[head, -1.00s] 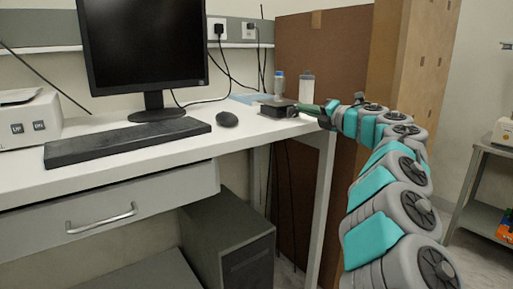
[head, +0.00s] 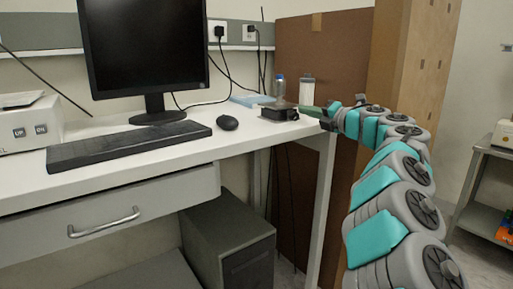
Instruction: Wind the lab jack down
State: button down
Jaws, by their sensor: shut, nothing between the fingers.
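The lab jack (head: 278,113) is a small dark, low block near the right end of the white desk. A small clear bottle with a blue cap (head: 280,86) stands at the jack, but I cannot tell whether it is on it or behind it. The jack's knob is not distinguishable.
A clear container with a white top (head: 307,88) stands just behind my gripper. A light blue flat item (head: 250,100) lies behind the jack. A mouse (head: 228,123), keyboard (head: 130,145) and monitor (head: 145,45) are to the left. Brown boards (head: 325,60) stand behind the desk end.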

jog(key=b+v, duration=0.1)
jog(key=v, duration=0.4)
jog(key=shift+s+d, duration=0.3)
